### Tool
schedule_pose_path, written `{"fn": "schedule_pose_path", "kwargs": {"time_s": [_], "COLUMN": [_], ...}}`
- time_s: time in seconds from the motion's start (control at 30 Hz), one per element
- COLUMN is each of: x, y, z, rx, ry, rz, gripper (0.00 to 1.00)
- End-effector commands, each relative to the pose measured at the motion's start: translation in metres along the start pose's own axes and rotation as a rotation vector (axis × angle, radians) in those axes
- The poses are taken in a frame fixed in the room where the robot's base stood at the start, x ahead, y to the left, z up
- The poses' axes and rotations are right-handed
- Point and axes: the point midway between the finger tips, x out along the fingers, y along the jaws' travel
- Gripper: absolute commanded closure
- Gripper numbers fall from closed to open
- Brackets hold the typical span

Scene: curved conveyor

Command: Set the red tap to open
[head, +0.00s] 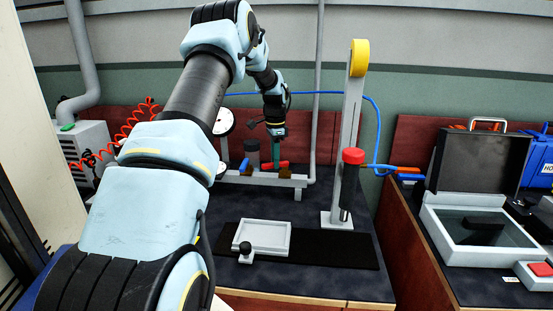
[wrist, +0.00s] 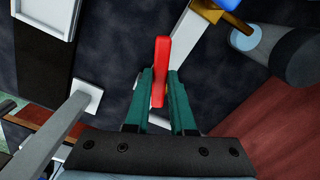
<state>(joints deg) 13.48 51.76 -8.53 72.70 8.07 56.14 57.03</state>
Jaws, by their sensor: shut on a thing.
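The red tap's lever (head: 283,165) is on a grey pipe (head: 284,181) at the back of the bench. My gripper (head: 276,159) points down at it from above, with teal fingers. In the wrist view, the red lever (wrist: 163,50) is between the two fingers of my gripper (wrist: 160,76), which are shut on it. The lever runs roughly along the fingers in that view and sticks out past their tips. My fingers hide part of the lever, and its pivot is not clearly visible.
A blue tap handle (head: 244,165) is just left of the red one. In front are a white tray (head: 263,252) and a black strip (head: 345,249). An open case (head: 435,240) is at right.

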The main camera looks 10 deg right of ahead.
Motion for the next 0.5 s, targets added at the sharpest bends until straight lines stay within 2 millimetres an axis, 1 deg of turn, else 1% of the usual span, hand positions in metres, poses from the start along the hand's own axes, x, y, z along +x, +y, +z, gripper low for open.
{"fn": "schedule_pose_path", "kwargs": {"time_s": [0.03,0.2,0.5], "x": [-0.003,-0.003,-0.002], "y": [-0.003,-0.008,-0.014], "z": [-0.001,-0.002,-0.004], "rx": [0.040,0.181,0.358], "ry": [0.003,0.003,0.003], "rz": [-0.003,-0.003,-0.004], "gripper": [1.00,1.00,1.00]}}
